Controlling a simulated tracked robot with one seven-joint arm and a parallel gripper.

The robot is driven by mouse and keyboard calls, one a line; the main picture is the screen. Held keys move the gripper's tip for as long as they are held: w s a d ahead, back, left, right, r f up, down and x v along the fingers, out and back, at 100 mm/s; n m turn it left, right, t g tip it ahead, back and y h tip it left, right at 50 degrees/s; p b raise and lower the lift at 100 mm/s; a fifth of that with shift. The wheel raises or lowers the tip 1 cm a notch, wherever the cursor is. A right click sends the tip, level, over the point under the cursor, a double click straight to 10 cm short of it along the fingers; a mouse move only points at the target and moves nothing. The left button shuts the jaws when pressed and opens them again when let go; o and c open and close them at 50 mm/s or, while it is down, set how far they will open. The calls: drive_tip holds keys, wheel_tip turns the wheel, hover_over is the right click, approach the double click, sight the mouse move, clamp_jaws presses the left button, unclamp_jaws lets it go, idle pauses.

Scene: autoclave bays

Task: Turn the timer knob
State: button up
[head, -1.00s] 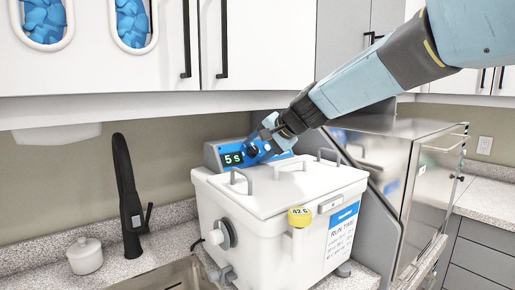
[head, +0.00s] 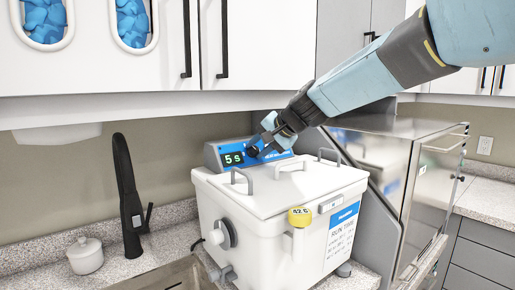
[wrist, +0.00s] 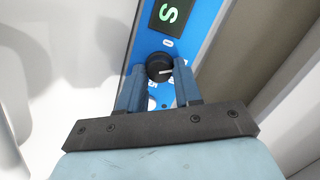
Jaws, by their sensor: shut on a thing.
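The timer knob (wrist: 160,67) is round and black with a pale pointer line. It sits on a blue panel, below a dark display with green characters (wrist: 171,12). My gripper (wrist: 158,70) has one blue finger on each side of the knob and is shut on it. In the head view, the knob (head: 252,151) is small and partly hidden by my gripper (head: 262,143). The display (head: 233,158) beside it reads "5 s". The panel (head: 279,143) stands at the back of a white lidded bath (head: 270,205).
Metal handles (head: 291,164) rise from the bath's lid close under my arm. A steel cabinet (head: 385,160) stands close on the right. White wall cupboards (head: 270,40) hang above; a black tap (head: 128,195) stands left.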

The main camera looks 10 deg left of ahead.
drive_tip(key=shift+f, duration=0.1)
drive_tip(key=o, duration=1)
drive_tip(key=shift+o, duration=0.2)
drive_tip(key=v, duration=1.4)
drive_tip(key=shift+f, duration=0.1)
drive_tip(key=s+d+f+h, duration=0.3)
drive_tip(key=s+d+f, duration=0.2)
drive_tip(key=d, duration=0.5)
drive_tip(key=s+d+f+h, duration=0.3)
drive_tip(key=s+d+f, duration=0.3)
drive_tip(key=s+d, duration=0.3)
drive_tip(key=s+d+f+n+h, duration=0.1)
drive_tip(key=s+d+f+h, duration=0.2)
drive_tip(key=s+d+f, duration=0.3)
drive_tip(key=s+d, duration=0.1)
drive_tip(key=d, duration=0.3)
drive_tip(key=shift+d+f, duration=0.15)
drive_tip(key=shift+d, duration=0.15)
